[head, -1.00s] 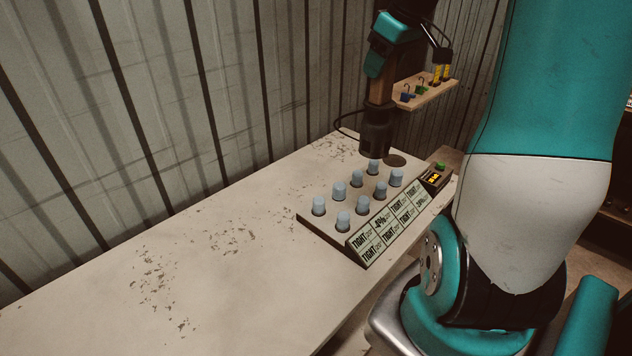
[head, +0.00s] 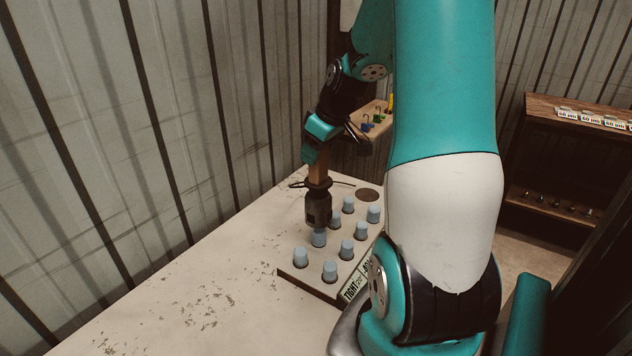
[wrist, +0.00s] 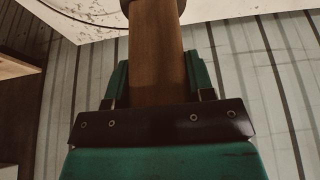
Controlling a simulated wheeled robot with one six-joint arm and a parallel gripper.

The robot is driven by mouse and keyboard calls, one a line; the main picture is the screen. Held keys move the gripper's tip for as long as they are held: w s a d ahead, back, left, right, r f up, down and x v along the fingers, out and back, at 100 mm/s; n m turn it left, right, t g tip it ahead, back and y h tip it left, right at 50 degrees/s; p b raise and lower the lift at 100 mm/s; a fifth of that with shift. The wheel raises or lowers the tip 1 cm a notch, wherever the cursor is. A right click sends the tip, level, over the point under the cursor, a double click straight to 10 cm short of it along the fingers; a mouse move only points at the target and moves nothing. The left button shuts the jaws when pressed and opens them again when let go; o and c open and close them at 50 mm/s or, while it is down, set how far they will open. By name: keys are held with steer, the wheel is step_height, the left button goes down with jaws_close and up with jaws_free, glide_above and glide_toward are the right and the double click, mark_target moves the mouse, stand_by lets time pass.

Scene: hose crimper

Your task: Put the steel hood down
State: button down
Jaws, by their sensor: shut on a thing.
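The steel hood (head: 318,206) is a dark metal cylinder with a flange on top and a wooden handle (head: 317,172). It hangs upright at the left row of the pegboard (head: 290,273), overlapping the blue-capped pegs in the head view. I cannot tell its exact height there. My gripper (head: 314,158) is shut on the handle. In the wrist view the handle (wrist: 155,55) stands between green fingers, with the dark flange at the top edge; the hood's lower part is hidden there.
Several blue-capped pegs (head: 329,271) stand on the board. A dark round spot (head: 367,195) lies at its far end. The white table (head: 200,290) is bare at the front left.

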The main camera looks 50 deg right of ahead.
mark_target(317, 180)
step_height(317, 180, down, 8)
steer(key=shift+r, duration=0.1)
stand_by(0.4)
steer(key=shift+c, duration=2.4)
jaws_free()
steer(key=shift+f, duration=0.2)
